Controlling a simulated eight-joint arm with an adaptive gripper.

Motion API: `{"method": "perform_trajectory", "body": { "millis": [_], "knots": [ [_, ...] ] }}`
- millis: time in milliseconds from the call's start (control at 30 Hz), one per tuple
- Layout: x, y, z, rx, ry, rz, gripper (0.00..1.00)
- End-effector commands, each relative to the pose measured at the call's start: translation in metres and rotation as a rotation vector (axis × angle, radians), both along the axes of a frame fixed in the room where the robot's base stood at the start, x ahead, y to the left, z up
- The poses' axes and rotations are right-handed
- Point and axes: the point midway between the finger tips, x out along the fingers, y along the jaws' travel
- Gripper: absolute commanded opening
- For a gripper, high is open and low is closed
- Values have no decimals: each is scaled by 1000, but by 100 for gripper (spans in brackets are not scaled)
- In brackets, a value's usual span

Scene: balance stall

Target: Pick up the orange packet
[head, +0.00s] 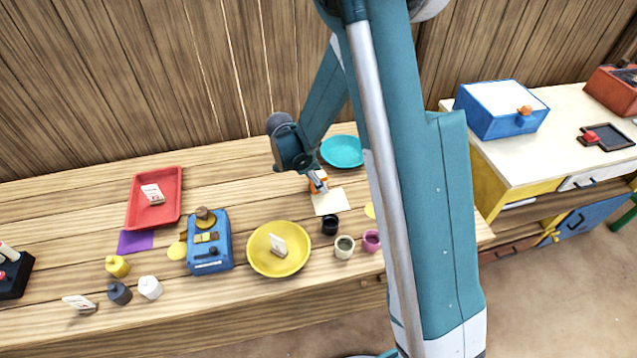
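A teal plate (343,151) is just behind my gripper. In front are a black cup (329,224), a pale cup (344,246), a magenta cup (371,240) and a yellow bowl (264,262) holding a white packet. A blue scale (210,256) and red tray (133,214) stand left.

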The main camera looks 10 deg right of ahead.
Motion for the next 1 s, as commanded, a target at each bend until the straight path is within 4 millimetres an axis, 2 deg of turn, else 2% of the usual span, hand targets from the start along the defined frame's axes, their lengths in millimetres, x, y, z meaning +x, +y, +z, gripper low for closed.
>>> {"method": "perform_trajectory", "body": {
  "millis": [367,600,1000],
  "knots": [
    [0,0,0,0,0,0,44],
    [0,0,0,0,0,0,14],
    [0,0,2,0,0,0,12]
  ]
}}
